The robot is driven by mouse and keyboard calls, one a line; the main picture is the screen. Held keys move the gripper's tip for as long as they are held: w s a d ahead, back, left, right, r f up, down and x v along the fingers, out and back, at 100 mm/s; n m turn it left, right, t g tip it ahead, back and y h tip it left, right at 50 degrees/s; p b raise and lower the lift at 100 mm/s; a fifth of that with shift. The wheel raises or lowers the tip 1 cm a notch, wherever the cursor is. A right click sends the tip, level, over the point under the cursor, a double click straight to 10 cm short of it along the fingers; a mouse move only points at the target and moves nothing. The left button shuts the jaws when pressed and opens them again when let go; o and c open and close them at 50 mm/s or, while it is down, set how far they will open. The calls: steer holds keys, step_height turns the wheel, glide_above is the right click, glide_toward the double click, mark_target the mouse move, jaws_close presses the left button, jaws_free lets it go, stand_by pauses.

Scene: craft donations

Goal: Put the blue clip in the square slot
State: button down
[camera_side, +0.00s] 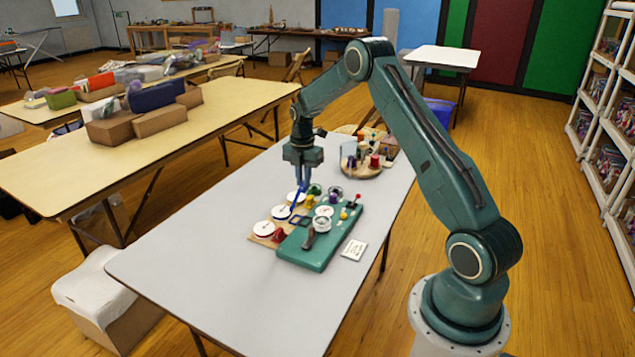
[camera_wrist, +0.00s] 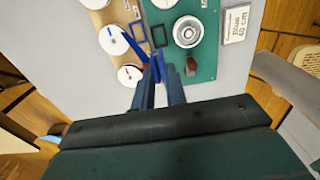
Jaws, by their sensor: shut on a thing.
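My gripper (camera_side: 301,178) is shut on the blue clip (camera_side: 297,201), which hangs slanted below the fingers, over the craft pieces. In the wrist view, my gripper's fingers (camera_wrist: 157,78) come in from below, with the blue clip (camera_wrist: 135,45) between their tips, reaching up and left. A dark square outline (camera_wrist: 160,36) on the green board (camera_wrist: 205,60), perhaps the square slot, lies just beyond the clip. A blue-edged square (camera_wrist: 138,31) lies beside it, near the board's left edge. The clip looks apart from both squares, though its height is hard to judge.
White discs (camera_side: 281,212) lie on a brown sheet left of the green board (camera_side: 310,255). A round dial (camera_side: 321,224) and a dark handle (camera_side: 308,239) stand up from the board. A printed card (camera_side: 354,250) lies to its right. The near tabletop (camera_side: 230,300) is clear.

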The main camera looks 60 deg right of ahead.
step_height(320, 180, down, 8)
steer(key=shift+r, duration=0.2)
steer(key=shift+f, duration=0.1)
steer(key=shift+f, duration=2.05)
steer(key=shift+f, duration=0.15)
steer(key=c, duration=1.7)
jaws_free()
step_height(320, 180, up, 12)
steer(key=shift+r, duration=0.15)
